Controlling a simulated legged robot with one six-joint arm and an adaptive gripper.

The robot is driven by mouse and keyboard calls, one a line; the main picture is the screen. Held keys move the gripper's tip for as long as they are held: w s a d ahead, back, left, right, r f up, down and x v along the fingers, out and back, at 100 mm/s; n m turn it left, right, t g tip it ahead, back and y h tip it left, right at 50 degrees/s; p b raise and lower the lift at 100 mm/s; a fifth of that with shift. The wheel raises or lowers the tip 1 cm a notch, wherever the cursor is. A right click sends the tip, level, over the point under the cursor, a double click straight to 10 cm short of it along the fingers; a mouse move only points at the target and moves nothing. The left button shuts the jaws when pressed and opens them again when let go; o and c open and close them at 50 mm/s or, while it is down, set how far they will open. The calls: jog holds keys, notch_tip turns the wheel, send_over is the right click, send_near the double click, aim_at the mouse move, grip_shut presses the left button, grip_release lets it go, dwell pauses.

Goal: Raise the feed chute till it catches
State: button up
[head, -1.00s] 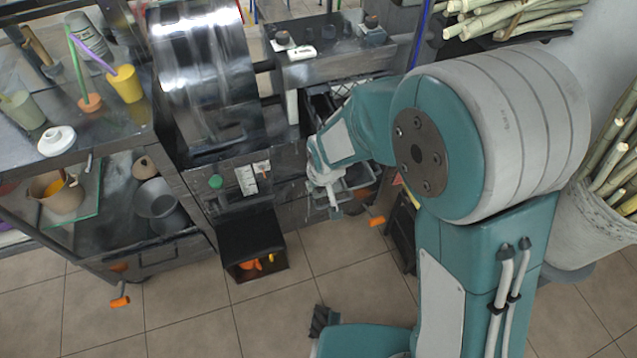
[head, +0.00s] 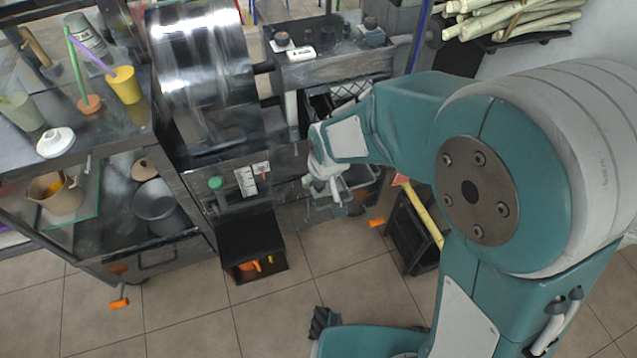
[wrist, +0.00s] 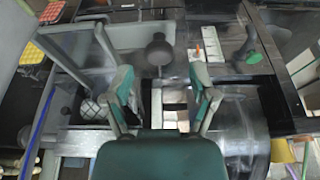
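The steel press (head: 205,90) stands in the middle of the head view. A grey tray-like part, which looks like the feed chute (head: 362,177), hangs low at its right side, partly hidden by my gripper (head: 336,196). In the wrist view the grey part (wrist: 122,36) lies beyond my fingers. A dark round knob (wrist: 158,49) shows beside its edge, between and beyond my fingertips. My gripper (wrist: 162,80) is open, with nothing between its fingers. I cannot tell whether a fingertip touches the chute or knob.
A green button (head: 215,183) is on the press front above a dark box (head: 250,240) holding orange things. A dark crate (head: 412,235) with a yellow rod stands on the floor to the right. Orange handles (head: 376,222) stick out low.

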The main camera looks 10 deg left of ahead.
jog(key=v, duration=0.7)
dwell(0.3)
jog(key=s+d+r+m+t, duration=0.1)
jog(key=s+d+r+m, duration=0.1)
jog(key=d+r, duration=0.4)
jog(key=s+d+r+m, duration=0.1)
jog(key=s+d+r, duration=0.15)
jog(key=d, duration=0.55)
jog(key=s+d+r+m+t+h, duration=0.1)
jog(key=s+d+r+m+h, duration=0.1)
jog(key=s+d, duration=0.6)
jog(key=shift+s+d+r+m+t, duration=0.35)
jog(key=shift+d+r+m, duration=0.3)
jog(key=shift+r, duration=0.25)
